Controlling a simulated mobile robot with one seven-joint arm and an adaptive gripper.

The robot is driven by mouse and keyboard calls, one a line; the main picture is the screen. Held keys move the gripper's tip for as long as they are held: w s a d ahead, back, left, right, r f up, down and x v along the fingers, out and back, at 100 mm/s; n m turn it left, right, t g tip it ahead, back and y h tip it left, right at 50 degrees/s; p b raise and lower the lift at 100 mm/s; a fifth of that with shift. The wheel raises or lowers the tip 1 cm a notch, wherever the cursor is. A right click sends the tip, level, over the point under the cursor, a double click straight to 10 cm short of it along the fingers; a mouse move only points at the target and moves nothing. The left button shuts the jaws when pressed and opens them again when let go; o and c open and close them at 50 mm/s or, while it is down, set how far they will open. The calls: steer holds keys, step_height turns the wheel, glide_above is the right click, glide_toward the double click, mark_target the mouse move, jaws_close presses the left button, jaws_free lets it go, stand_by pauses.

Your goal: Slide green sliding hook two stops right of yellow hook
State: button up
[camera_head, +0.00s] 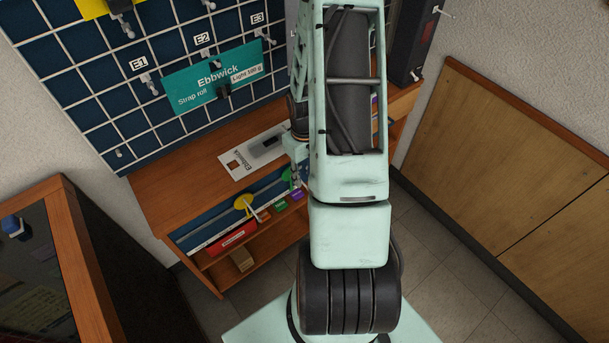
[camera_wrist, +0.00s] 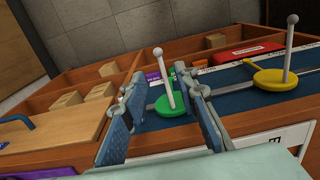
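The green sliding hook (camera_wrist: 175,106) is a green disc with an upright white ball-tipped peg, on a rail along the blue board. In the wrist view it lies between the two fingers of my gripper (camera_wrist: 166,92). The fingers are spread, with visible gaps on both sides of the peg. The yellow hook (camera_wrist: 275,80), a similar disc and peg, is right of it on the same rail. In the head view the yellow hook (camera_head: 243,204) is left of the green hook (camera_head: 287,174), which my arm partly hides, along with most of my gripper (camera_head: 296,160).
Coloured labels and a red box (camera_head: 233,238) lie along the shelf below the rail. A printed card (camera_head: 252,152) lies on the wooden bench top. A wire grid panel with a teal Ebbwick sign (camera_head: 212,80) stands behind. Small wooden blocks (camera_wrist: 66,99) sit in the compartments.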

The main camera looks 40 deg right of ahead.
step_height(320, 180, up, 11)
stand_by(0.4)
stand_by(0.4)
